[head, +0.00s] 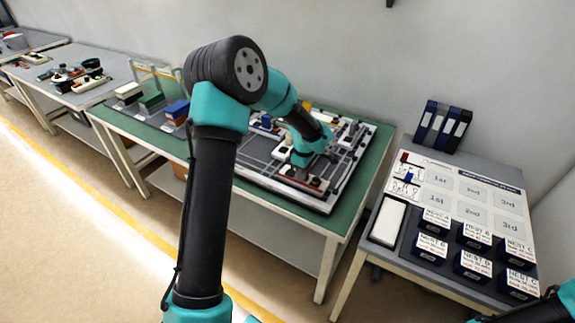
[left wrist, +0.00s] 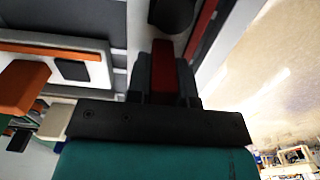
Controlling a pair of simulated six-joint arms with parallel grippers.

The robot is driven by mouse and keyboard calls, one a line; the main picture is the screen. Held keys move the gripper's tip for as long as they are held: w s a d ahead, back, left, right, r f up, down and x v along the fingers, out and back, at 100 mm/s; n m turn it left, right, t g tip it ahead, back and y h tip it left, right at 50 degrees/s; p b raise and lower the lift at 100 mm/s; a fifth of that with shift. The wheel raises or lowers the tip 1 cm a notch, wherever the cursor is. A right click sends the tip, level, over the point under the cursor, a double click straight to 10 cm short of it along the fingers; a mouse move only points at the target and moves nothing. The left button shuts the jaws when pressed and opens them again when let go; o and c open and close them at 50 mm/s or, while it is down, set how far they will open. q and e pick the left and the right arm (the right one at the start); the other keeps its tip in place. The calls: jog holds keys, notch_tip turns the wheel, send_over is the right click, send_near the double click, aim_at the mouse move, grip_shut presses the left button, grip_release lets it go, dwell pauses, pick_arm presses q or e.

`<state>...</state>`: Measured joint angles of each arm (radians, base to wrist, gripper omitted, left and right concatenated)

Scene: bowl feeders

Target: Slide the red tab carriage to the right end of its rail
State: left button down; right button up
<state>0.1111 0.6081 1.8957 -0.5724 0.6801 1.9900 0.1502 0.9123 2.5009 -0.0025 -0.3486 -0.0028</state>
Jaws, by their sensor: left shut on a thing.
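The red tab (left wrist: 163,66) stands between the two dark fingers of my left gripper (left wrist: 164,72) in the left wrist view. The fingers are shut on it from both sides. In the head view my left gripper (head: 303,172) reaches down to the front edge of the board (head: 268,186) on the green table. A small red part (head: 316,183) shows beside the gripper there. The rail and most of the carriage are hidden by my gripper and arm. My right gripper is outside the view; only a bit of its arm shows at the lower right corner.
The board carries several blocks and fixtures behind my gripper. Green and blue boxes (head: 152,101) stand at the table's left. A separate table (head: 398,257) on the right holds labelled dark bins (head: 432,246) and binders (head: 440,127). My left arm covers the green table's middle.

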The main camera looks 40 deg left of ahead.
pick_arm(q)
jog(key=shift+d, duration=0.7)
jog(key=c, duration=1)
grip_release()
jog(key=shift+r, duration=0.1)
notch_tip(320, 180, up, 17)
